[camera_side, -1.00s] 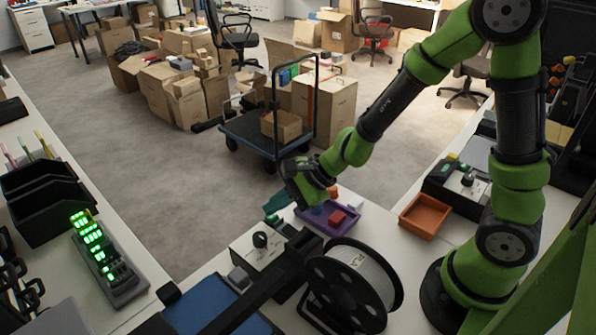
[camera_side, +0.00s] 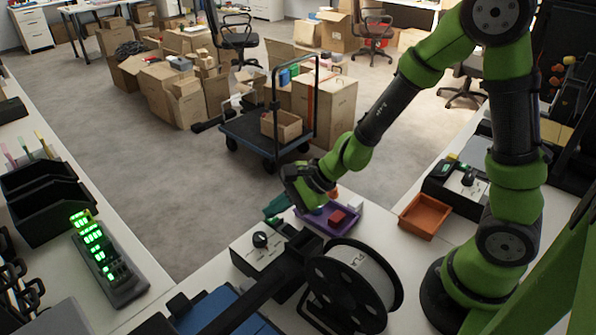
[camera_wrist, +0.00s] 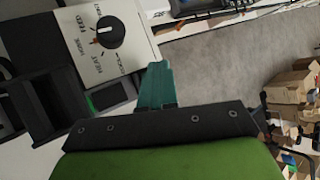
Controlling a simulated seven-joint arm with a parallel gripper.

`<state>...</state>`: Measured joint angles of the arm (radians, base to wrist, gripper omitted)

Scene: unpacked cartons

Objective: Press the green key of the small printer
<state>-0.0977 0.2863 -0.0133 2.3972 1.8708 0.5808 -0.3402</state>
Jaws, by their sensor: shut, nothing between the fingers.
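A pale box with a black knob (camera_side: 260,240) stands on the bench in front of my gripper, with black housing beside it; it appears to be the small printer. In the wrist view its labelled face and knob (camera_wrist: 110,32) fill the upper left. A small green patch (camera_wrist: 91,104) shows on the black part, partly cut off by my gripper's body; I cannot tell surely that it is the key. My gripper (camera_side: 274,209) has teal fingers, shut and empty, just behind and above the box. In the wrist view the fingertips (camera_wrist: 158,68) are beside the labelled face; contact cannot be told.
A purple tray (camera_side: 350,227) with a red block lies right of my gripper. A filament spool (camera_side: 352,285) stands close in front. An orange tray (camera_side: 424,217) and another knobbed device (camera_side: 462,181) are further right. A device with lit green digits (camera_side: 105,262) is left.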

